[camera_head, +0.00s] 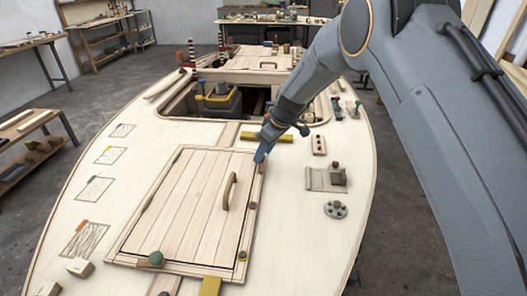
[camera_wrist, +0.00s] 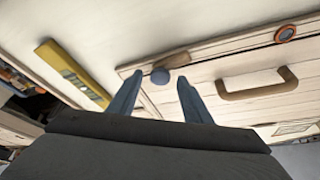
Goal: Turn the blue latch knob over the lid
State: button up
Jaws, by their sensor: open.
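The blue latch knob (camera_wrist: 160,76) sits near a corner of the lid in the wrist view. A short wooden latch bar (camera_wrist: 176,61) runs from it toward the upper right, along the frame's edge. I cannot tell if the bar overlaps the lid. My gripper (camera_wrist: 160,80) is open, with one finger on each side of the knob and nothing held. In the head view my gripper (camera_head: 261,158) is at the far right corner of the plank lid (camera_head: 180,207), and the knob is hidden there. The lid lies in its frame, with a curved handle (camera_head: 229,190).
A green knob (camera_head: 156,258) and an orange-topped knob (camera_head: 242,255) sit at the lid's near edge. A yellow bar (camera_head: 268,138) lies just beyond my gripper. An open hatch (camera_head: 257,100) is farther back. Small fittings (camera_head: 336,210) stand on the right deck.

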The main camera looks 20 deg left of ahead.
jog(key=shift+a+f, duration=0.1)
jog(key=shift+f, duration=0.2)
jog(key=c, duration=1.1)
